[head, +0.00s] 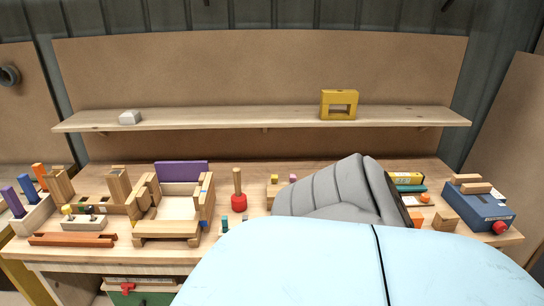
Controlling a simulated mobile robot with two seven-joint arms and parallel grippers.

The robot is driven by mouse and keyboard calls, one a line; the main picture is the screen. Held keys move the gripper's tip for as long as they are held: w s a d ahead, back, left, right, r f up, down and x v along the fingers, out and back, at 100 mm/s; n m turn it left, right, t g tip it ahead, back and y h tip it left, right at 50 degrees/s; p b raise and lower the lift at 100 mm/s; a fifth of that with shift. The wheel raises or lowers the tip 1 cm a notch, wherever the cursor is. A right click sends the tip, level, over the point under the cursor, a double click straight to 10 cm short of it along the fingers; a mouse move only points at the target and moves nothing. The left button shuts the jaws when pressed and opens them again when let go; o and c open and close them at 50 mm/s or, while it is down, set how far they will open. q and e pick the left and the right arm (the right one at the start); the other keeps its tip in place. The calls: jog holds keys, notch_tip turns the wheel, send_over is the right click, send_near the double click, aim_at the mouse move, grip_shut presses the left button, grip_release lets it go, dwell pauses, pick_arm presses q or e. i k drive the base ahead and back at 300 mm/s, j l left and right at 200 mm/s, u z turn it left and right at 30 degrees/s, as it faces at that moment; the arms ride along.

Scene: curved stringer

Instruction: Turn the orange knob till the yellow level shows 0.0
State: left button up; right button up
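A yellow bar (405,178) with a pale patch on its face, which may be the level, lies at the back right of the bench. Any reading on it is too small to make out. A small orange round piece (425,199), which looks like the knob, sits just in front of it, beyond a teal cylinder (410,188). A blocky yellow frame (339,104) with a rectangular opening stands on the shelf; I cannot tell if it is a level. Neither of my grippers shows. A grey ribbed shape and a pale blue rounded surface hide the bench's middle and front right.
The wooden bench (120,255) carries wooden blocks and a purple-backed holder (182,171) at left, a red-based wooden handle (238,199) in the middle, and a blue box (482,208) with a red knob at right. A shelf (220,121) runs above.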

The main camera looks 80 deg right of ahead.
aim_at(425, 197)
jog(key=z, duration=3.75)
